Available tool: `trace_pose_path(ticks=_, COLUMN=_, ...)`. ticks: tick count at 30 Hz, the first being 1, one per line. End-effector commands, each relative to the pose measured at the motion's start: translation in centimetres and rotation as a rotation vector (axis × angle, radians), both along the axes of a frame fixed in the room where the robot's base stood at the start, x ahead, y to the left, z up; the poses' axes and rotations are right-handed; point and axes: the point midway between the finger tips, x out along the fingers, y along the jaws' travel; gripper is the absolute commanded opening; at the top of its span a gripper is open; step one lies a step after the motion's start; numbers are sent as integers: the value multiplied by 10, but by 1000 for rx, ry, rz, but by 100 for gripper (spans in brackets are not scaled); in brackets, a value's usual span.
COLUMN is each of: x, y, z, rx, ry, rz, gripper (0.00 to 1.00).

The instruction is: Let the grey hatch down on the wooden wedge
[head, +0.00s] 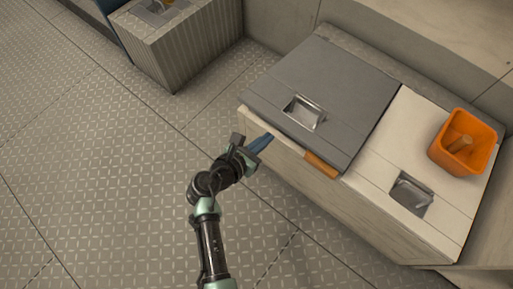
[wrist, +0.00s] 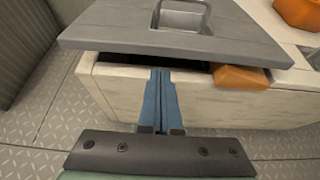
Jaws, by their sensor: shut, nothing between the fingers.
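The grey hatch (head: 335,75) lies nearly flat over the left part of the pale locker, its front edge slightly raised. It also shows in the wrist view (wrist: 120,35), with a narrow dark gap under its front edge. The orange-brown wooden wedge (head: 321,165) sits under the hatch's front right corner; it also shows in the wrist view (wrist: 240,78). The hatch edge looks on or very close to the wedge; contact is not clear. My gripper (head: 269,138) is shut and empty, its blue fingertips (wrist: 160,72) at the gap, left of the wedge.
A cream lid (head: 375,165) with a recessed metal latch lies right of the hatch. An orange bin (head: 448,158) with a wooden piece inside stands on it. A ribbed box (head: 190,55) stands at the back left. The patterned floor on the left is clear.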

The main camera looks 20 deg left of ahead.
Motion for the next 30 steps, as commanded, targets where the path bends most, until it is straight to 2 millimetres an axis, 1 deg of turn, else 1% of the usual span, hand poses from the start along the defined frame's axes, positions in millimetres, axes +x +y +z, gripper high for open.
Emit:
trace_pose_path(ticks=1, x=8, y=-3, z=-8, rx=1, ry=-3, rz=-2, gripper=0)
trace_pose_path(ticks=7, x=25, y=-11, z=-15, rx=1, ry=-2, rz=-1, gripper=0)
trace_pose_path(ticks=11, x=29, y=-12, z=-15, rx=1, ry=-2, rz=-1, gripper=0)
trace_pose_path(ticks=20, x=29, y=-12, z=-14, rx=1, ry=0, rz=0, gripper=0)
trace_pose_path(ticks=25, x=29, y=-12, z=-6, rx=1, ry=0, rz=0, gripper=0)
trace_pose_path(ticks=30, x=30, y=-12, z=12, rx=1, ry=-1, rz=0, gripper=0)
